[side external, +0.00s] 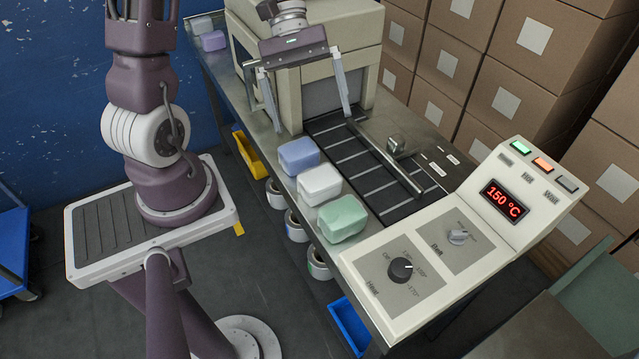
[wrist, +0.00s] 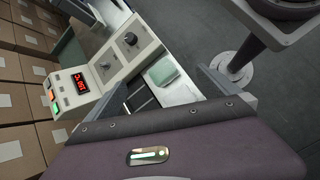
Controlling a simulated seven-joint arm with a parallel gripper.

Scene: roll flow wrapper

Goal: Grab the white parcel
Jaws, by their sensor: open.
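The white parcel (side external: 320,185) sits on the metal table edge beside the conveyor in the side view, between a blue-violet parcel (side external: 299,155) and a green parcel (side external: 342,218). My gripper (side external: 312,121) is open, its fingers pointing down and spread wide. It hangs above the conveyor's far end, behind the row of parcels, with nothing seen between its fingers. The wrist view shows the green parcel (wrist: 166,76) beyond the gripper body. I cannot clearly make out the white parcel in that view.
The black slatted conveyor (side external: 365,175) runs beside the parcels, with a metal bar along it. A control panel (side external: 425,260) reading 150 °C stands at the near end. A beige machine housing (side external: 345,45) stands behind my gripper. Cardboard boxes (side external: 470,75) line the right.

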